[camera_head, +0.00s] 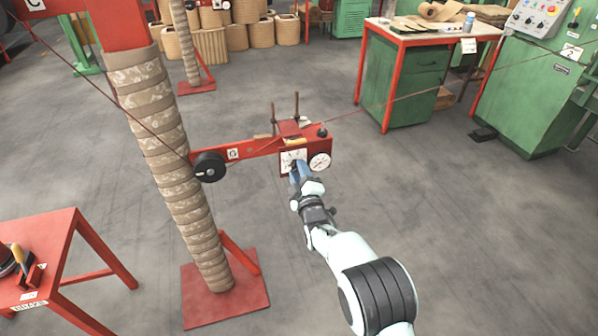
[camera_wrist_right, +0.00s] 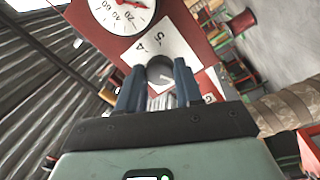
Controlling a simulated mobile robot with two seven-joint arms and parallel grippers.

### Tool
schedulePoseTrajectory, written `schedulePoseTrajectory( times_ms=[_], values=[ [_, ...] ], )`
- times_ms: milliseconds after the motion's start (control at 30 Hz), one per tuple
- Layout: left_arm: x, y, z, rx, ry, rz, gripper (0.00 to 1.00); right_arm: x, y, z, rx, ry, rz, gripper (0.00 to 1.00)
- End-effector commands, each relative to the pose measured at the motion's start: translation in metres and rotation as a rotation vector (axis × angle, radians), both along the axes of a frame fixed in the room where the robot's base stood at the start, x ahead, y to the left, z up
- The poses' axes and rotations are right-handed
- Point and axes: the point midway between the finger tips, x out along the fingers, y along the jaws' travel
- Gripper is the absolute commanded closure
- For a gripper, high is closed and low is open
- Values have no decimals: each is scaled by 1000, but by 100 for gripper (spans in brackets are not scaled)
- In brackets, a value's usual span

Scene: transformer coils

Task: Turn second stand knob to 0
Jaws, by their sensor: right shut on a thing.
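The stand has a column wrapped in tan bands (camera_head: 160,130) on a red base plate (camera_head: 226,290). Its red arm (camera_head: 245,150) ends in a red box (camera_head: 319,147) with a round dial (camera_head: 320,162) and a white scale plate (camera_head: 290,157). In the right wrist view a grey round knob (camera_wrist_right: 160,69) sits on the scale plate (camera_wrist_right: 178,42), where 4 and 5 are readable. My right gripper (camera_head: 296,169) has its blue fingers on both sides of the knob, shut on it. The fingers hide part of the scale, and I cannot tell the knob's setting. My left gripper is not in view.
A black wheel (camera_head: 209,167) is on the red arm, and a thin cable runs across the box. A red table (camera_head: 50,250) stands at the left. A green workbench (camera_head: 405,75) and green control cabinet (camera_head: 530,90) stand at the right. The floor near the box is clear.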

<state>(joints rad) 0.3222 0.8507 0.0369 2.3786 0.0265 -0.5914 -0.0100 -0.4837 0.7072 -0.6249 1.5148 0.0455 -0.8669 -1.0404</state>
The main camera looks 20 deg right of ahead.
Motion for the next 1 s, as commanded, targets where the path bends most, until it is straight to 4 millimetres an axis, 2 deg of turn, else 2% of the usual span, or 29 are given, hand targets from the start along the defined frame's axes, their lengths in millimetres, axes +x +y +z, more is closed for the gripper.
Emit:
schedulePoseTrajectory(
  times_ms=[667, 700, 733, 767, 1000],
  values=[
    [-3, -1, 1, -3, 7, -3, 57, 0, -1, 0, -61, -2, -1, 95],
    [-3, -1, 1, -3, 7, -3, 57, 0, -1, 0, -61, -2, -1, 52],
    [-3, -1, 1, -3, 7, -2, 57, 0, -1, 0, -61, -2, -1, 42],
    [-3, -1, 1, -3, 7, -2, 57, 0, -1, 0, -61, -2, -1, 40],
    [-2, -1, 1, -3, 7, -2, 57, 0, -1, 0, -59, -2, -1, 40]
  ],
)
